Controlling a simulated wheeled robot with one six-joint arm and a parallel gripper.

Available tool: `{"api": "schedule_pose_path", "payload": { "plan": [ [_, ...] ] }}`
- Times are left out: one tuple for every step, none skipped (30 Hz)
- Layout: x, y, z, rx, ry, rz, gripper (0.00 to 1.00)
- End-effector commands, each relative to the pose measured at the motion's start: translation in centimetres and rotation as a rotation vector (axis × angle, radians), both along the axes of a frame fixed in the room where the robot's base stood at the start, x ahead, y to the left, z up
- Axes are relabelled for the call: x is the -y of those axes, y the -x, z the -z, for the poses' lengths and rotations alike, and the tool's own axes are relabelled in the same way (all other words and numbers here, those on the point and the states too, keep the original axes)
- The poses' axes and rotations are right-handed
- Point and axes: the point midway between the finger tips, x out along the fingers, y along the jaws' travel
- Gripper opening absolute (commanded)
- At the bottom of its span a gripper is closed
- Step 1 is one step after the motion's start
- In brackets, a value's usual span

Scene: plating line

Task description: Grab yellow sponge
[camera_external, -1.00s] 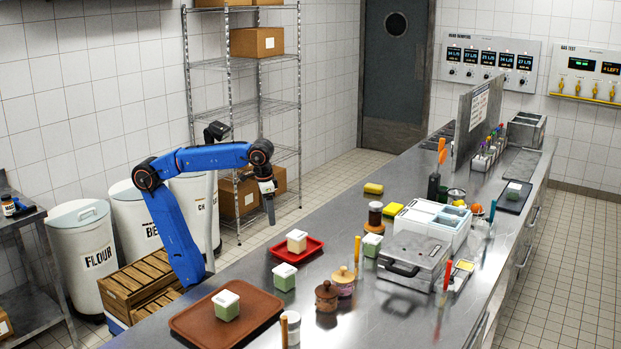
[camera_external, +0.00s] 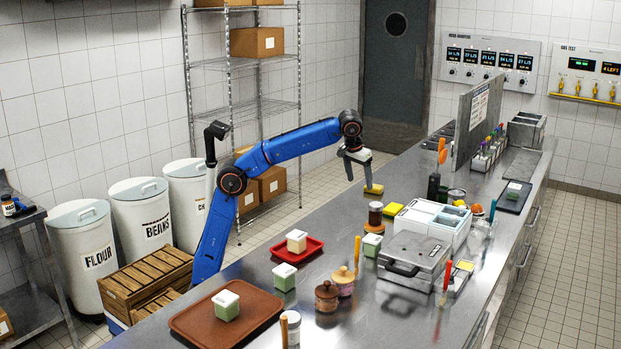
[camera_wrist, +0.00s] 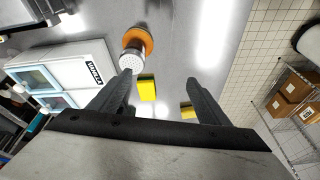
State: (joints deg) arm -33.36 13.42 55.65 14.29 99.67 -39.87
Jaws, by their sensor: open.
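A yellow sponge (camera_external: 373,189) lies on the steel counter near its left edge. A second yellow block (camera_external: 393,209) lies closer to the white box. In the wrist view, a yellow block with a green side (camera_wrist: 147,86) shows between the fingers. Another yellow piece (camera_wrist: 186,111) shows beside the right finger, which partly hides it. My gripper (camera_external: 359,180) is open and empty, pointing down above the counter by the yellow sponge. Its two fingers also show apart in the wrist view (camera_wrist: 160,78). Whether a finger touches the sponge, I cannot tell.
A white lidded box (camera_external: 433,220) stands to the right. A red tray (camera_external: 310,252) lies nearer the camera. The counter behind the sponge is clear.

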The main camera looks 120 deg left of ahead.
Motion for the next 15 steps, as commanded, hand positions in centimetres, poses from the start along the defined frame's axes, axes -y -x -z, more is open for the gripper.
{"api": "schedule_pose_path", "payload": {
  "plan": [
    [-1.7,-1.2,0.2,0.005,-0.008,-0.024,0.70],
    [-2.6,-1.7,0.3,0.009,-0.013,-0.037,0.70],
    [-3.8,-2.3,0.4,0.014,-0.021,-0.057,0.70],
    [-4.7,-2.8,0.5,0.018,-0.026,-0.072,0.70],
    [-5.5,-3.3,0.6,0.021,-0.031,-0.085,0.70],
    [-6.7,-3.9,0.8,0.027,-0.038,-0.104,0.70],
    [-7.5,-4.3,1.0,0.030,-0.043,-0.116,0.70],
    [-8.2,-4.7,1.1,0.034,-0.048,-0.130,0.70],
    [-9.2,-5.1,1.3,0.038,-0.054,-0.147,0.70],
    [-9.9,-5.4,1.5,0.040,-0.058,-0.157,0.70],
    [-10.5,-5.7,1.6,0.043,-0.062,-0.167,0.70],
    [-11.2,-6.0,1.8,0.047,-0.067,-0.179,0.70],
    [-11.6,-6.1,1.9,0.050,-0.069,-0.188,0.70],
    [-12.0,-6.3,2.0,0.053,-0.073,-0.195,0.70],
    [-12.4,-6.5,2.2,0.054,-0.075,-0.202,0.70]
  ]
}}
